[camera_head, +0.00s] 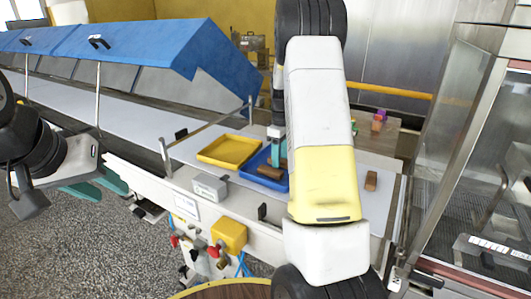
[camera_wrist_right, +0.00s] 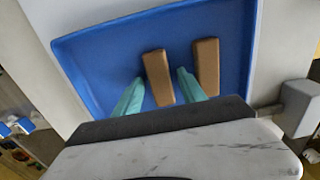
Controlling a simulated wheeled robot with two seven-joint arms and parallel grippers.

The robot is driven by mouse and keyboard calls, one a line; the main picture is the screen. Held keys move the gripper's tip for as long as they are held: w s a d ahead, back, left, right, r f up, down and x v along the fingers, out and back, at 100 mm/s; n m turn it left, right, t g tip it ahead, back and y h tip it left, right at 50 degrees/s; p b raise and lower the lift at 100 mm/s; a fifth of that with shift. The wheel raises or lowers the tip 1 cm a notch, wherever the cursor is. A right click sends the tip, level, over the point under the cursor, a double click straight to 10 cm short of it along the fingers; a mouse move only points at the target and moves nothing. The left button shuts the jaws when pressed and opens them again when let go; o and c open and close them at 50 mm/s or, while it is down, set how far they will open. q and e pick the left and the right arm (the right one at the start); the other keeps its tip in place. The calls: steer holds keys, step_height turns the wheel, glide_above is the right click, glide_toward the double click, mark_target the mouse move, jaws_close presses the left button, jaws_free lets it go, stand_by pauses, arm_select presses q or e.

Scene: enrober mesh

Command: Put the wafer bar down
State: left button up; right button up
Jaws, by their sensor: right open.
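A blue tray (camera_head: 251,163) lies on the white belt, and it fills much of the right wrist view (camera_wrist_right: 100,62). Two brown wafer bars lie in it. One wafer bar (camera_wrist_right: 158,77) is between the teal fingers of my right gripper (camera_wrist_right: 161,76), with a gap on each side. The other wafer bar (camera_wrist_right: 207,66) lies just to the right of the right finger. In the head view my right gripper (camera_head: 279,152) points down into the blue tray, partly hidden by my arm. My left gripper (camera_head: 97,188) is open and empty, over the floor at the left.
A yellow tray (camera_head: 228,150) sits left of the blue tray and looks empty. A blue hood (camera_head: 150,45) covers the line at the back left. A glass-sided machine (camera_head: 480,150) stands at the right.

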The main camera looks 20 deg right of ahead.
step_height(320, 180, up, 12)
steer(key=s+a+r+m+t, duration=0.2)
steer(key=s+a+r, duration=0.2)
steer(key=s+r, duration=0.15)
steer(key=s+a+m+t, duration=0.1)
steer(key=s+a+m, duration=0.1)
steer(key=s, duration=0.5)
steer(key=s+a+m+t+y, duration=0.1)
steer(key=s+a+m, duration=0.1)
steer(key=s+a, duration=0.3)
steer(key=s+a+m+t+y, duration=0.1)
steer(key=s+a, duration=0.3)
steer(key=s, duration=0.7)
steer(key=shift+a+r+m+t, duration=0.2)
steer(key=shift+r+m+t, duration=0.2)
steer(key=shift+t, duration=0.2)
steer(key=shift+c, duration=0.5)
